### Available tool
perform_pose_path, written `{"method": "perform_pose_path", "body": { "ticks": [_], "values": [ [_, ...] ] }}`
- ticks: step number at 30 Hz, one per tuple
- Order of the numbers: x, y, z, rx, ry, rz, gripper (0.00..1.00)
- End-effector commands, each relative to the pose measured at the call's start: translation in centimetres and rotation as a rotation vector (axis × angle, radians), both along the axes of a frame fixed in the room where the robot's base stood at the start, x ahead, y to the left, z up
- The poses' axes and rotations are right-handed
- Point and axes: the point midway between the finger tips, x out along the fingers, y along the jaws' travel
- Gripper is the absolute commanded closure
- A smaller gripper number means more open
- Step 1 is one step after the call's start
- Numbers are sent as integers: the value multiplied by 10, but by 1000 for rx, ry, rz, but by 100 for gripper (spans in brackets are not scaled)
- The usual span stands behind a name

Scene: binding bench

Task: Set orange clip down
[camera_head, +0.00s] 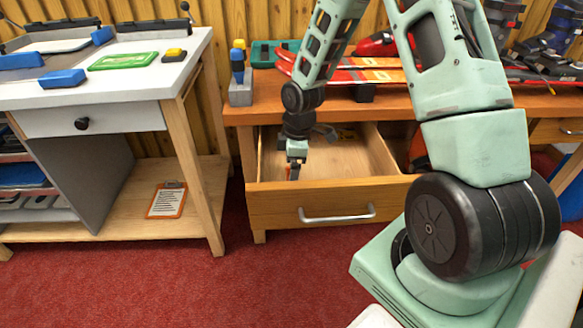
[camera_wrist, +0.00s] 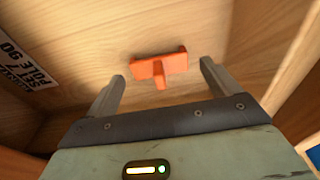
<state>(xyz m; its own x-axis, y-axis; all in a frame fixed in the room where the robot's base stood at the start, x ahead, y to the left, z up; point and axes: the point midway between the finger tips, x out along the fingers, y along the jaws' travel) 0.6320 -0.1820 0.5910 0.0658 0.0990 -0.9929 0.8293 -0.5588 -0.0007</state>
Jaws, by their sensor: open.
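The orange clip (camera_wrist: 159,67) lies on the pale wooden floor of the open drawer (camera_wrist: 220,30) in the wrist view. It sits ahead of and between the two fingertips of my gripper (camera_wrist: 162,80), with a gap to each finger. My gripper is open and empty. In the head view my gripper (camera_head: 293,171) points down into the left part of the drawer (camera_head: 345,200), near its front wall. The clip cannot be made out clearly in the head view.
A label with black print (camera_wrist: 25,62) is at the drawer's left side in the wrist view. Skis (camera_head: 360,76) and a blue-topped tool (camera_head: 239,75) are on the bench (camera_head: 240,112) above the drawer. A white-topped table (camera_head: 120,80) stands at left, with an orange clipboard (camera_head: 167,200) on its lower shelf.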

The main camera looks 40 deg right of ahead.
Motion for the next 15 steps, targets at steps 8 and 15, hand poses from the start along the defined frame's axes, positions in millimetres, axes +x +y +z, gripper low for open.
{"method": "perform_pose_path", "body": {
  "ticks": [8,15],
  "values": [
    [-3,-7,61,-1,-4,-2,12],
    [-6,-11,101,-2,-2,-2,12]
  ]
}}
